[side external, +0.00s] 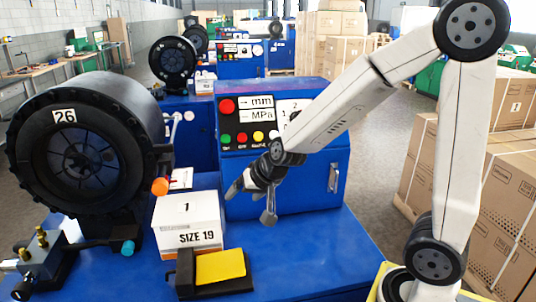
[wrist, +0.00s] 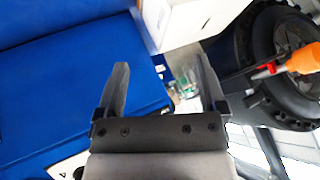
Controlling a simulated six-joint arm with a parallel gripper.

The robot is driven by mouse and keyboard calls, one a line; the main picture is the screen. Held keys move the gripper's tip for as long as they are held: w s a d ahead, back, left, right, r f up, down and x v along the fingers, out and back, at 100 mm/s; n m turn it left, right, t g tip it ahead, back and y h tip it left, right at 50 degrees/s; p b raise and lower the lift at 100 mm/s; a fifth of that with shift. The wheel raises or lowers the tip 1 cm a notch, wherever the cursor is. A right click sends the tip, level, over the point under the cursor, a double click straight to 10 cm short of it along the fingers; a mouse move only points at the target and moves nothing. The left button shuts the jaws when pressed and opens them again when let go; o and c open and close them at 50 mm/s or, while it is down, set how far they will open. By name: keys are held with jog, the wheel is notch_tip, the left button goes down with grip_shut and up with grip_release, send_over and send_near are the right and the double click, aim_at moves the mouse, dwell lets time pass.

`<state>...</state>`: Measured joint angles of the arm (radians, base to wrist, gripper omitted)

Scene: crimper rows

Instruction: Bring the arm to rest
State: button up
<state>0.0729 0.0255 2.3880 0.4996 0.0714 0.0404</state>
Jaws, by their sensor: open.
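My gripper (side external: 251,203) hangs in front of the blue control cabinet (side external: 300,185), above the blue table top. Its two fingers are apart with nothing between them. In the wrist view the open fingers (wrist: 163,72) also show, with blue surfaces and part of a white box beyond them. My white arm comes in from the right and bends down to the gripper.
A large black crimper head marked 26 (side external: 75,165) stands at left, with an orange-tipped part (side external: 160,186). A yellow pad (side external: 219,266) lies on a black holder in front. Cardboard boxes (side external: 500,180) are stacked at right. The blue table (side external: 310,260) is clear at front right.

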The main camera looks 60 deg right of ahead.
jog(key=s+a+f+n+g, duration=0.2)
jog(key=s+f+n+g, duration=0.3)
jog(key=s, duration=0.6)
jog(key=shift+s+a+f+n, duration=0.15)
jog(key=shift+s+f+n, duration=0.05)
jog(key=shift+f+n, duration=0.7)
